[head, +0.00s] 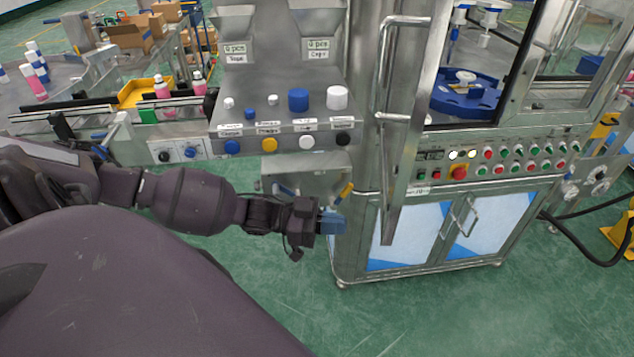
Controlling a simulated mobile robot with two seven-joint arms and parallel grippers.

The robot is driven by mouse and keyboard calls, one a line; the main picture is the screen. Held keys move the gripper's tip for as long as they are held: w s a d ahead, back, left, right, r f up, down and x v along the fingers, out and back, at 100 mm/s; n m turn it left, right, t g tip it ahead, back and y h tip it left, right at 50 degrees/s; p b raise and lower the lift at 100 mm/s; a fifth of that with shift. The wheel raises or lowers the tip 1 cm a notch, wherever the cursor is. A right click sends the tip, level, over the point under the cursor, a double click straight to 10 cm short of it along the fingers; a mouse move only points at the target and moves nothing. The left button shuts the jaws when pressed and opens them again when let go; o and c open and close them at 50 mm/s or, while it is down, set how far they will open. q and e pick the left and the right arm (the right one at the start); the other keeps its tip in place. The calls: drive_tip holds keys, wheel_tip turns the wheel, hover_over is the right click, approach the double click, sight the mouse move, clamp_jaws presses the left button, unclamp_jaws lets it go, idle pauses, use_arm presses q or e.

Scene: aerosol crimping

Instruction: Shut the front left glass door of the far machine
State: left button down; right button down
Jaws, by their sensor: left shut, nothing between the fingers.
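The front left glass door (408,130) of the far machine (480,190) stands swung open toward me, seen nearly edge-on. Its steel frame reaches down past the control panel, in front of the lower cabinet. A bar handle (381,65) is on the left side of the door. Through the opening I see a blue rotary fixture (466,95) inside. My left gripper (334,222), with blue fingertips, is shut and empty. It is left of the door's lower part, with a visible gap between them in the picture. My right gripper is out of view.
A control panel (500,160) with several coloured buttons lies right of the door. A steel parts station (280,125) with hoppers and coloured knobs is above my left forearm. A conveyor with bottles and a yellow tray (140,92) is at left. Green floor (280,275) is clear below.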

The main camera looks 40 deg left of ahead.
sight(382, 229)
use_arm(q)
drive_tip(key=x, duration=0.5)
drive_tip(key=shift+w+d+p, duration=0.15)
drive_tip(key=shift+d+p, duration=0.05)
drive_tip(key=shift+p, duration=0.1)
drive_tip(key=shift+w+d, duration=0.35)
drive_tip(key=shift+d, duration=0.25)
drive_tip(key=shift+w, duration=0.1)
